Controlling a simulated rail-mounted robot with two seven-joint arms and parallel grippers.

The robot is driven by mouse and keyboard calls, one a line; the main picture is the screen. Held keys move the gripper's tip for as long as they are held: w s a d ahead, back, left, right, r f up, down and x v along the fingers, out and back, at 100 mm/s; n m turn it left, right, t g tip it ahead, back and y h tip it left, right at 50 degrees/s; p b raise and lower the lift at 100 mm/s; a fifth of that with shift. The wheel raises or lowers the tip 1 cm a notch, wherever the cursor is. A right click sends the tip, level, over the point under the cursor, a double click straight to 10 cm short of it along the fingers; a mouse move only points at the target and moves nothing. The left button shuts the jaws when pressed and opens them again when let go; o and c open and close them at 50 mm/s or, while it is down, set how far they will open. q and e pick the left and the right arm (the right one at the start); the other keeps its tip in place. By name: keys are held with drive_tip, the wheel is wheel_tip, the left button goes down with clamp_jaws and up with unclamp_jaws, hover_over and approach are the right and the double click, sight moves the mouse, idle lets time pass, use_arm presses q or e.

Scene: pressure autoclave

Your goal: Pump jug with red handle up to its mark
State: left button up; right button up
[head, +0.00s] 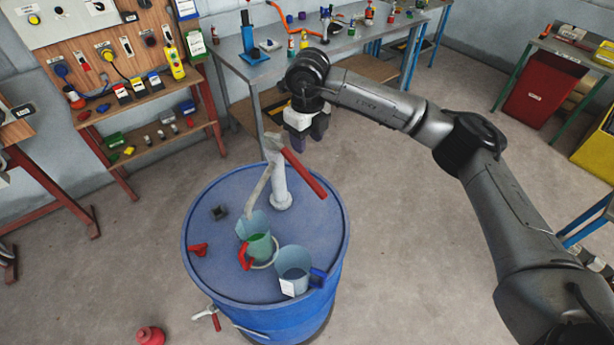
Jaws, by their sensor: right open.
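A blue drum (215,275) stands in the middle with a pale hand pump (280,185) on its lid. The pump's red-gripped lever (304,174) slants down to the right, and its spout (258,190) reaches down over the jug with the red handle (254,224). That jug stands on the lid, and green shows in its lower part; I cannot make out its mark. A second jug with a blue handle (294,262) stands to its right and looks empty. My right gripper (306,136) is open and empty, above and behind the lever, apart from it. My left gripper is not in view.
A small red valve piece (198,249) and a dark square fitting (219,212) are on the lid. A red-handled tap (210,315) juts from the drum's front. A red object (150,336) lies on the floor. Benches stand behind; the floor right of the drum is clear.

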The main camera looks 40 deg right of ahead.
sight(308, 176)
wheel_tip(308, 176, down, 14)
drive_tip(key=shift+s+r+p, duration=0.1)
drive_tip(key=shift+p, duration=0.55)
drive_tip(key=shift+c, duration=0.5)
clamp_jaws()
